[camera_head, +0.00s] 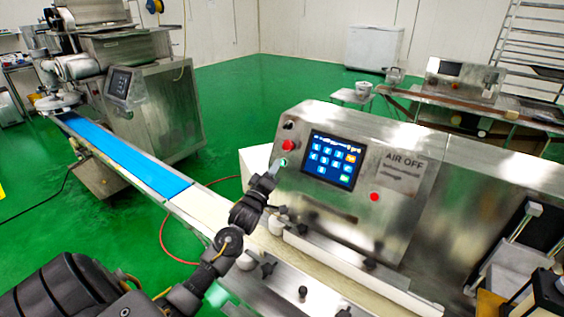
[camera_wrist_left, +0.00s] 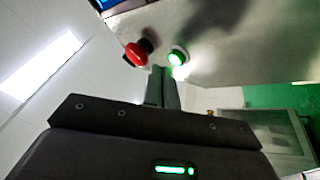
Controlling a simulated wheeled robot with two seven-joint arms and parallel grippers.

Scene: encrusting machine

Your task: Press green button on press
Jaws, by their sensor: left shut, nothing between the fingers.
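The press (camera_head: 400,210) is a steel machine with a blue touch screen (camera_head: 331,160) on its slanted front. The green button (camera_head: 284,162) is small and lit, left of the screen and just below a red knob (camera_head: 288,145). My left gripper (camera_head: 275,168) is shut and empty, with its fingertips beside the green button in the head view. In the left wrist view, the green button (camera_wrist_left: 177,56) glows just beyond and slightly right of the shut fingertips (camera_wrist_left: 164,74). I cannot tell whether they touch it. I do not make out my right gripper.
The red knob (camera_wrist_left: 138,52) stands out close to the left of the fingertips in the wrist view. A conveyor with a blue belt (camera_head: 125,155) runs to another machine (camera_head: 150,105) at the back left.

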